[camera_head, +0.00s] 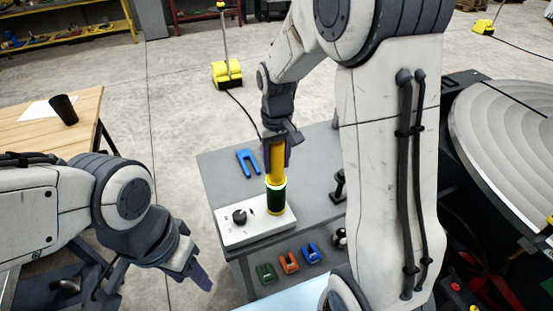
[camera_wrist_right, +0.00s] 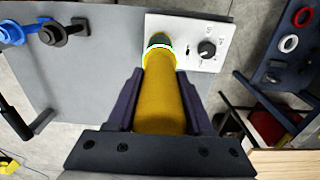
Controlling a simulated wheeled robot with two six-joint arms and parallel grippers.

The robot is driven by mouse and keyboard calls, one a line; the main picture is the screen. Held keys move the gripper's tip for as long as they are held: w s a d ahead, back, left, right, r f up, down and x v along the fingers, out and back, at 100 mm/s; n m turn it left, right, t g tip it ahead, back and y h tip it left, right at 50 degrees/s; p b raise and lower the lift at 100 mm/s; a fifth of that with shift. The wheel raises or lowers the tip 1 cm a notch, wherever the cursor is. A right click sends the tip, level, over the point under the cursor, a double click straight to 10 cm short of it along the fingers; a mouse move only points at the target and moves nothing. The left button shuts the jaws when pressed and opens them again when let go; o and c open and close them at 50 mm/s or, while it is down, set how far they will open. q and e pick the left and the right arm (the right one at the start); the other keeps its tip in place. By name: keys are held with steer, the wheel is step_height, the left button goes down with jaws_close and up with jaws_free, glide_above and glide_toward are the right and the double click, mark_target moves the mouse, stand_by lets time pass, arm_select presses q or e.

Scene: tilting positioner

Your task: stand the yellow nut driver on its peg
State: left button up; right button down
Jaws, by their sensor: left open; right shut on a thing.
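The yellow nut driver (camera_head: 277,165) is upright in the head view, above the white panel (camera_head: 230,234) on the grey bench. My right gripper (camera_head: 279,140) is shut on its upper part. At its lower end is a pale ring and a dark green cylinder (camera_head: 276,200) that meets the panel; I cannot tell whether this is the peg or part of the driver. In the right wrist view the yellow driver (camera_wrist_right: 160,100) runs between the fingers toward the white panel (camera_wrist_right: 185,30). My left gripper (camera_head: 200,275) is open and empty, low at left, away from the bench.
A black knob (camera_head: 240,216) stands on the panel beside the green cylinder. A blue forked piece (camera_head: 248,162) lies on the bench behind it. Green, orange and blue clips (camera_head: 289,262) sit at the front. A wooden table (camera_head: 85,125) holds a black cup (camera_head: 64,109).

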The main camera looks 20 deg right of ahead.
steer(key=shift+f, duration=0.3)
jaws_free()
stand_by(0.3)
step_height(320, 180, up, 7)
steer(key=p, duration=0.6)
stand_by(0.4)
stand_by(0.3)
